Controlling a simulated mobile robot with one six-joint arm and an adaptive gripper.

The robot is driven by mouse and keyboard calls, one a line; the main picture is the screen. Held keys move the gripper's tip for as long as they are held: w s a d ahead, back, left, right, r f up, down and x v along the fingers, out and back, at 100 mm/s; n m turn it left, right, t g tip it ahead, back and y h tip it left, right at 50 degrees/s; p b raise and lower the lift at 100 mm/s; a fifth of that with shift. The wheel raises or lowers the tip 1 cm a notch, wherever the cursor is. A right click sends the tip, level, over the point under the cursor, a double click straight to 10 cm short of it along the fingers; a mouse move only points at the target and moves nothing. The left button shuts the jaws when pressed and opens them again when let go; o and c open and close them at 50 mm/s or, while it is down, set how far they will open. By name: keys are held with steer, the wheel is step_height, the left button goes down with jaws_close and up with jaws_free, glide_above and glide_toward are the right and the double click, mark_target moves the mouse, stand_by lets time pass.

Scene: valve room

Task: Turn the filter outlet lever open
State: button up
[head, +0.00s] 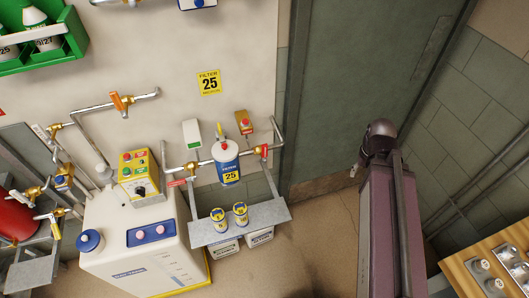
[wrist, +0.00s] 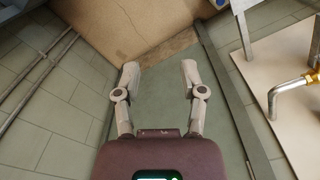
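The filter (head: 229,172) is a blue-and-white canister marked 25, upright on a pipe run along the pale wall in the head view. A red lever (head: 264,151) sits at the brass valve on its right side. Another red lever (head: 177,182) is by the brass valve on its left. No label shows which is the outlet. A yellow handle (head: 219,129) stands on top. In the wrist view, a brass valve (wrist: 311,77) and bent pipe show at the right edge. My gripper (wrist: 160,75) is open and empty, away from the filter, facing the green door and floor.
A grey shelf (head: 264,215) with two small cans is below the filter. A white machine (head: 140,240) with a yellow control box stands left. The dark green door (head: 350,80) is right of the filter. A wooden bench (head: 490,265) is at lower right. Floor between is clear.

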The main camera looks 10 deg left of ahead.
steer(key=w+a+r+n+p, duration=0.2)
steer(key=w+a, duration=0.1)
steer(key=a, duration=0.5)
steer(key=w+a+r+n+p, duration=0.1)
steer(key=w+a+r+p, duration=0.2)
steer(key=a, duration=0.5)
step_height(320, 180, up, 3)
steer(key=n+p, duration=0.3)
glide_above(265, 145)
steer(key=shift+w+a+f, duration=0.1)
steer(key=shift+a, duration=0.05)
steer(key=shift+f+b, duration=0.2)
steer(key=shift+b, duration=0.2)
step_height(265, 145, down, 13)
steer(key=b, duration=1.3)
steer(key=shift+f, duration=0.2)
steer(key=shift+c, duration=0.2)
jaws_close()
